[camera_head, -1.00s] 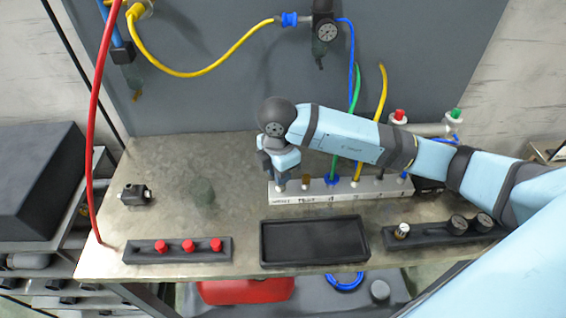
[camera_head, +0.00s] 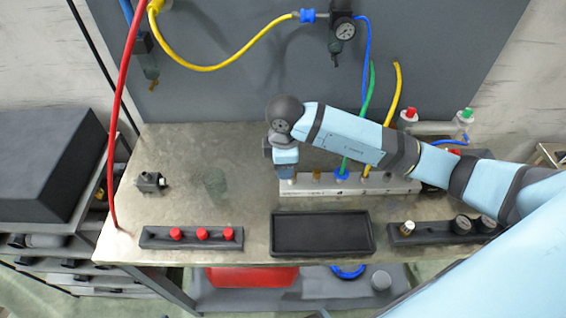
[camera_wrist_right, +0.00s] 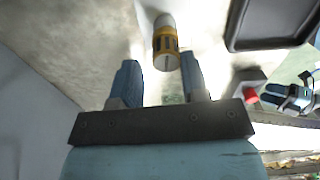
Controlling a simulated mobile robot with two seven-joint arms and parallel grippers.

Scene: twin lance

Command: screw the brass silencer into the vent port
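My right gripper (camera_head: 287,174) points down over the left end of the pale port block (camera_head: 350,187). In the right wrist view its two blue fingers (camera_wrist_right: 160,72) stand apart. A brass cylinder with a whitish far end, apparently the silencer (camera_wrist_right: 165,42), shows between and just beyond the fingertips, with a gap on each side. In the head view the fingers hide most of it; a small whitish part shows below them. The vent port itself is hidden, so I cannot tell how the silencer is seated. My left gripper does not show in the head view.
A brass fitting (camera_head: 317,174) and hoses stand along the block. In front are a rack with red caps (camera_head: 190,242), an empty black tray (camera_head: 322,250) and a rack with gauges (camera_head: 440,238). A small black fitting (camera_head: 150,182) lies left. The table's left middle is mostly clear.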

